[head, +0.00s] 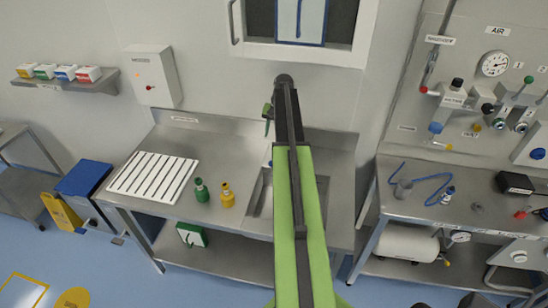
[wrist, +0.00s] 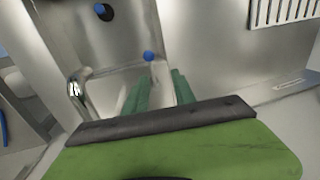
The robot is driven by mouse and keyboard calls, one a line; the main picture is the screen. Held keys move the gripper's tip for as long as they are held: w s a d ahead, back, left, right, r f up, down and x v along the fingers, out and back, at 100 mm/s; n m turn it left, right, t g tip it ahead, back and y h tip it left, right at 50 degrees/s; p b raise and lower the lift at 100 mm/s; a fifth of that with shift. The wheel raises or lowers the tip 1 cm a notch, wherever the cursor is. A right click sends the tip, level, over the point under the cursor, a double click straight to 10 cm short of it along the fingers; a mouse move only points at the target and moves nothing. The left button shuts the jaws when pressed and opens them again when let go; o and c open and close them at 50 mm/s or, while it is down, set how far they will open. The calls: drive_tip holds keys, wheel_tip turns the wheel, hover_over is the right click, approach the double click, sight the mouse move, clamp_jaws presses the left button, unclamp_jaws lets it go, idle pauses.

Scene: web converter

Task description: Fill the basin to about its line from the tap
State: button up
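The steel basin (head: 259,196) is sunk into the bench, partly hidden behind my green arm in the head view. Its bare steel inside (wrist: 75,30) shows at the upper left of the wrist view, with a dark round spot on it. I cannot make out a fill line or water. A curved chrome spout (wrist: 75,90), likely the tap, stands left of my gripper. A small blue knob (wrist: 148,56) lies just beyond my fingertips, apparently not between them. My gripper (wrist: 161,76) has its green fingers apart and seems empty. In the head view my gripper (head: 268,120) is near the back wall.
A green bottle (head: 201,191) and a yellow bottle (head: 227,196) stand left of the basin, beside a white slatted rack (head: 153,177). A cabinet (head: 300,30) hangs above the bench. Another bench (head: 460,215) with gauges and hoses stands to the right.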

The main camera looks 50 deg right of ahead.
drive_tip(key=s+d, duration=0.2)
drive_tip(key=d, duration=0.2)
drive_tip(key=shift+m, duration=0.3)
drive_tip(key=w+f+b, duration=0.1)
drive_tip(key=f+b, duration=0.4)
drive_tip(key=w+a+f+b, duration=0.1)
drive_tip(key=f+b, duration=0.5)
drive_tip(key=w+a+f+b, duration=0.1)
drive_tip(key=f+b, duration=0.5)
drive_tip(key=shift+w+a, duration=0.1)
drive_tip(key=shift+w, duration=0.05)
clamp_jaws()
drive_tip(key=shift+w, duration=0.1)
